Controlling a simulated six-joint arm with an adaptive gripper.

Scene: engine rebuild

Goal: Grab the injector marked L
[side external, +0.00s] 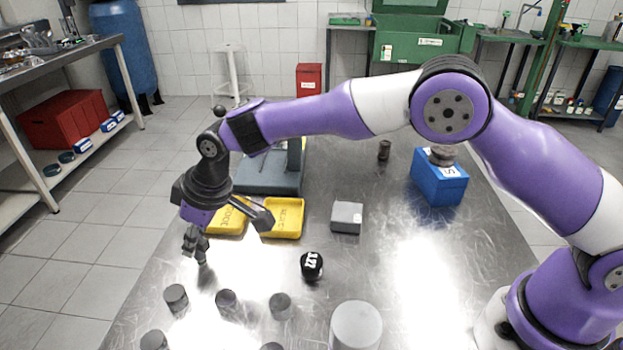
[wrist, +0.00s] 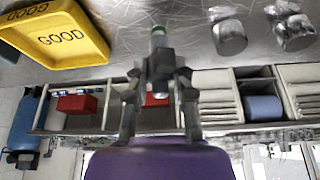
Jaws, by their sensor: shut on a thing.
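My gripper (side external: 196,241) is low over the left side of the metal table, its fingers shut on a small slim part. That part, seemingly an injector (side external: 202,258), points down from the fingers. In the wrist view my gripper (wrist: 159,68) is closed around the injector (wrist: 158,38), a narrow grey cylinder with a greenish band. No letter L can be read on it. Its lower end looks close to the table; I cannot tell whether it touches.
Several grey cylinders (side external: 226,301) stand nearby. A yellow tray marked GOOD (wrist: 94,40) and a second yellow tray (side external: 284,234) lie behind my gripper. A black round part (side external: 311,266), a grey block (side external: 347,217) and a blue box (side external: 438,184) stand to the right.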

